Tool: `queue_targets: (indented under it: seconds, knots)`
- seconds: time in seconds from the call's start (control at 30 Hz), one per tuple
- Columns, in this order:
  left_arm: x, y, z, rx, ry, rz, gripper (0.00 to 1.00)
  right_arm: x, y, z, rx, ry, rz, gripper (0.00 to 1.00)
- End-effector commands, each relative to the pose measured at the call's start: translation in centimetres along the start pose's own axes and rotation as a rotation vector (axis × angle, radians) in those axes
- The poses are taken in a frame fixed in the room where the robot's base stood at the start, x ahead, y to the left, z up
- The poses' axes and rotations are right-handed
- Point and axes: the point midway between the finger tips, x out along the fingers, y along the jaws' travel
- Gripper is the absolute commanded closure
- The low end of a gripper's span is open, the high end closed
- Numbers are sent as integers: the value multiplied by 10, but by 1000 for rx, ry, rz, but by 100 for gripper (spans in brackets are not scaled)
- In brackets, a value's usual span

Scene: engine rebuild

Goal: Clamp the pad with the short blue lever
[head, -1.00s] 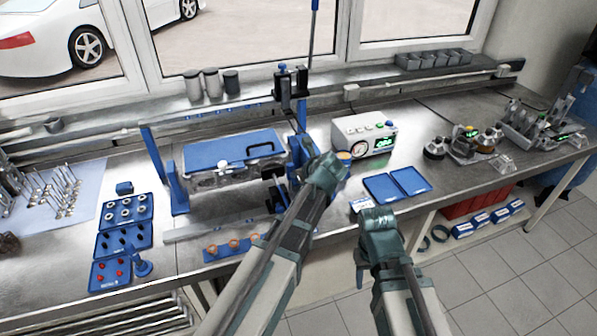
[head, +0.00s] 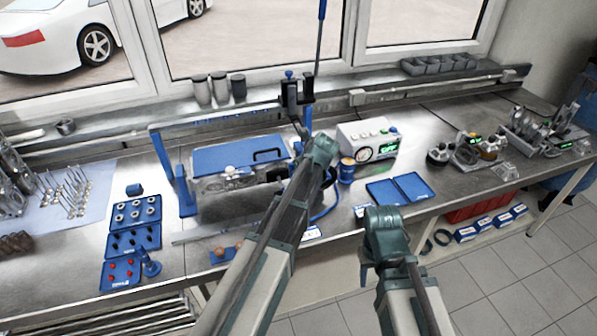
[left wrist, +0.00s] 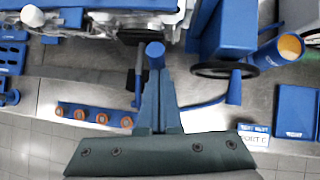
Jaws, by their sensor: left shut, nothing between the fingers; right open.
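The blue-framed rig with a blue top plate (head: 238,153) stands on the bench over a metal engine part (head: 225,184). In the left wrist view a short blue lever (left wrist: 155,50) points up just beyond my left gripper's fingertips (left wrist: 157,90); I cannot tell if they touch. My left gripper is shut and empty at the rig's right side, its arm covering part of the rig in the head view. A dark block (left wrist: 140,36) beside the lever may be the pad; it is partly hidden. My right gripper (head: 385,222) is open and empty in front of the bench.
A blue tin (head: 347,170) and a gauge box (head: 367,138) stand right of the rig. A black handwheel (left wrist: 224,69) is close right of my left gripper. A blue strip with copper-coloured rings (left wrist: 95,115) lies left.

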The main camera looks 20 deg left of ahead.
Motion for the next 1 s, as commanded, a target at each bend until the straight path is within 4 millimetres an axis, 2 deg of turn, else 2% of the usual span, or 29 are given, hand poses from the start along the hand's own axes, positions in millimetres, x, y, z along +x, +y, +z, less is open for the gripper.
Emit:
queue_targets:
  seconds: [0.23, 0.37, 0.53, 0.6, 0.7, 1.0]
  knots:
    - [0, 0, 1, 0, -5, 0, 100, -1, 0, 0, 0, 0, 0, 50]
    - [-10, 1, -5, -1, -4, 0, 100, -4, 0, 0, 1, 0, 0, 50]
    - [-36, 3, -26, -2, -2, 2, 100, -14, 1, 1, 2, 0, 0, 50]
    - [-52, 2, -19, -3, -3, 2, 100, -32, 3, 2, 5, 0, -1, 50]
    - [-70, 2, -17, -4, -2, 3, 100, -47, 4, 3, 7, 0, -1, 50]
    - [-113, 0, -15, -4, -1, 3, 100, -84, 8, 5, 3, -2, -1, 50]
